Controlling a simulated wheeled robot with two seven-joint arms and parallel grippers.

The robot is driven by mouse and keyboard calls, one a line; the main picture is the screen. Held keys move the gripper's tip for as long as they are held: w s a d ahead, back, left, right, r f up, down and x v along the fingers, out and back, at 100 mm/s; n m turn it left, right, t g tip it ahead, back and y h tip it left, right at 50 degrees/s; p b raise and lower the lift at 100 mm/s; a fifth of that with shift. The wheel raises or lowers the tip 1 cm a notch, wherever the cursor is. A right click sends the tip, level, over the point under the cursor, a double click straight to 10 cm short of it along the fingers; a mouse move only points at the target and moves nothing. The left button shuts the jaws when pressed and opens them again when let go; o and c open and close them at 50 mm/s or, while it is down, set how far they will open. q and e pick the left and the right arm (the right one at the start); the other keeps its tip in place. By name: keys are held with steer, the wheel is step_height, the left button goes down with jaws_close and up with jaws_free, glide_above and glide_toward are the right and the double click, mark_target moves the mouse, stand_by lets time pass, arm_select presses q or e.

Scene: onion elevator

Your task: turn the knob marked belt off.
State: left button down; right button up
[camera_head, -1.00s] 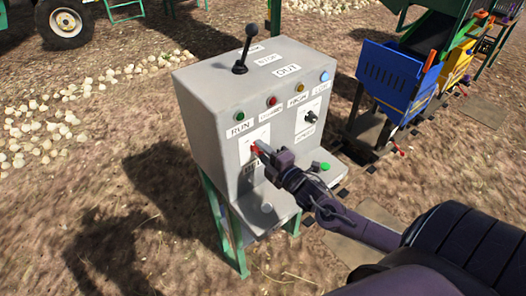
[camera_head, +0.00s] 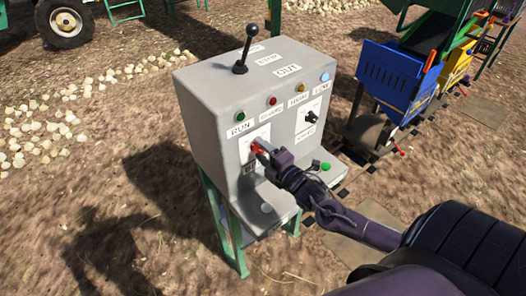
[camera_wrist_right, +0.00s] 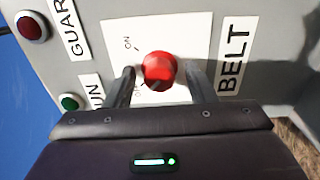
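The red belt knob (camera_head: 256,149) sits on a white plate on the front of the grey control box (camera_head: 205,115). In the right wrist view the knob (camera_wrist_right: 159,71) stands between the two fingers of my right gripper (camera_wrist_right: 160,88). The fingers are apart, one on each side, with a gap showing beside the knob. The BELT label (camera_wrist_right: 236,61) is to its right, and ON and a partly hidden OFF mark are to its left. Which mark the knob points to is unclear. My right gripper (camera_head: 265,149) is at the knob in the head view. My left gripper is out of view.
The box also has a black lever (camera_head: 244,50) on top, several coloured lights and a black selector knob (camera_head: 311,117). A green button (camera_head: 325,166) is on the lower ledge. A blue cart (camera_head: 390,80) stands behind right.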

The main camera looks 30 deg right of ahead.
steer(key=s+b, duration=0.1)
steer(key=s, duration=0.6)
steer(key=shift+s+d+b, duration=0.3)
steer(key=shift+s, duration=0.1)
stand_by(0.4)
